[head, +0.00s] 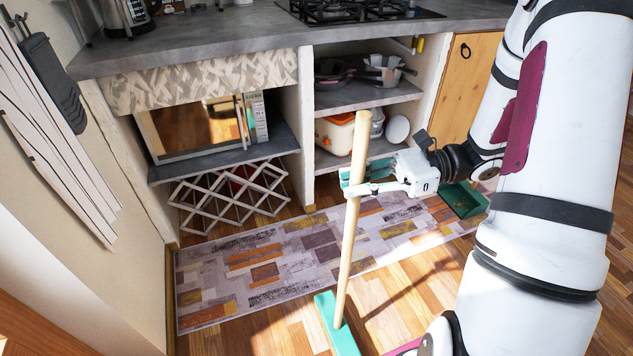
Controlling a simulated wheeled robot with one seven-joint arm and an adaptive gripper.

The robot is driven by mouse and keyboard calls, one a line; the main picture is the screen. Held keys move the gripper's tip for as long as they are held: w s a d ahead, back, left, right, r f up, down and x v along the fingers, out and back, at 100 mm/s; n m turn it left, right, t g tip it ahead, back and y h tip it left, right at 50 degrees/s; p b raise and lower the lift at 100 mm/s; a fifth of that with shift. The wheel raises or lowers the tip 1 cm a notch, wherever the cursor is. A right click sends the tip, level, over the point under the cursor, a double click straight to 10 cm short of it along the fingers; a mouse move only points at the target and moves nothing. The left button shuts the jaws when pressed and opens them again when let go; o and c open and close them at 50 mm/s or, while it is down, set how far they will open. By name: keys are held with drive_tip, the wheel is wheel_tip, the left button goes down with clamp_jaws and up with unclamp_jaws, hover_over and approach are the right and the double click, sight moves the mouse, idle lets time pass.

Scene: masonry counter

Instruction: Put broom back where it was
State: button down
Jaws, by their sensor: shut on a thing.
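The broom (349,238) has a long light wooden handle and a green head (338,325). It stands nearly upright, its handle leaning slightly right at the top. Its head is low, over the wooden floor at the near edge of the rug; I cannot tell if it touches the floor. My gripper (355,184) comes in from the right and is shut on the broom handle around its middle. The fingers partly hide the handle there.
A patterned rug (270,262) lies before the masonry counter (200,48). A green dustpan (462,200) lies at the rug's right end. Under the counter are a microwave (190,128), a wooden lattice rack (228,193) and shelves with pans. The left wall stands close.

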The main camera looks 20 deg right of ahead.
drive_tip(key=w+a+f+b, duration=0.4)
drive_tip(key=w, duration=0.5)
drive_tip(key=shift+f, duration=0.2)
idle(0.3)
drive_tip(key=shift+w+f, duration=0.1)
drive_tip(key=shift+f, duration=0.05)
drive_tip(key=c, duration=1.5)
unclamp_jaws()
drive_tip(key=shift+o, duration=0.2)
